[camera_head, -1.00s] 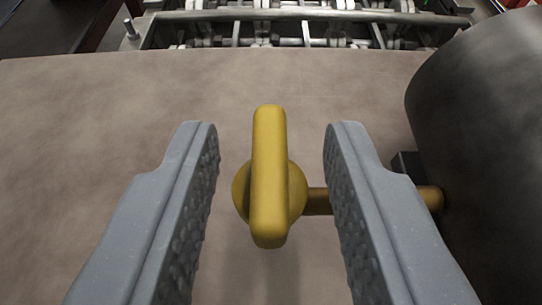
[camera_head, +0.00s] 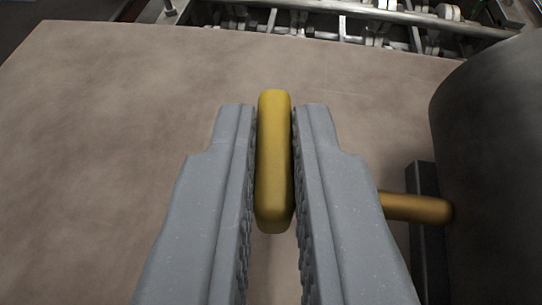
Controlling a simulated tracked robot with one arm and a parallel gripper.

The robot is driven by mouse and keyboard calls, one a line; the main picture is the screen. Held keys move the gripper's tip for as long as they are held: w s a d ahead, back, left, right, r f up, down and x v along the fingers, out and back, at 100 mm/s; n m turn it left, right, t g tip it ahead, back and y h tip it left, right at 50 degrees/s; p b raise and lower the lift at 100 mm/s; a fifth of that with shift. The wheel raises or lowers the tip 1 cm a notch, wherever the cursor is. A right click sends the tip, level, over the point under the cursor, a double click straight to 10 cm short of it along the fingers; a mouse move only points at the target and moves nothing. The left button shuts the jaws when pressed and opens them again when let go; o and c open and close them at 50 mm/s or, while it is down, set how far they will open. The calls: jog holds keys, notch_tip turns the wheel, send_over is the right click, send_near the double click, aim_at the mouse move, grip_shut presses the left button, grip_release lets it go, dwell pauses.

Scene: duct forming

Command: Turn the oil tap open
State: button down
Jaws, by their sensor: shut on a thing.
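The oil tap's yellow handle (camera_head: 273,165) is an upright bar in the middle of the head camera view. My gripper (camera_head: 273,112) is shut on this handle, with one grey ridged finger along each side of it. The tap's yellow pipe (camera_head: 418,208) shows to the right of the right finger and runs to the dark cylinder. The round tap body behind the handle is hidden by the fingers.
A large dark grey cylinder (camera_head: 495,150) stands at the right, close to the right finger. A flat brownish surface (camera_head: 120,140) lies below and is clear at the left. A metal frame with rods and rollers (camera_head: 380,22) runs along the back.

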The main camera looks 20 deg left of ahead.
jog(key=shift+w+d+r+n+y, duration=0.1)
jog(key=shift+d+r+n+y, duration=0.2)
jog(key=shift+n+y, duration=0.2)
jog(key=shift+a+f, duration=0.1)
jog(key=shift+f, duration=0.15)
jog(key=c, duration=1.5)
grip_release()
jog(key=shift+g, duration=0.3)
jog(key=b+v, duration=0.2)
jog(key=v, duration=1.1)
jog(key=shift+s+d+b, duration=0.25)
jog(key=shift+s+b, duration=0.15)
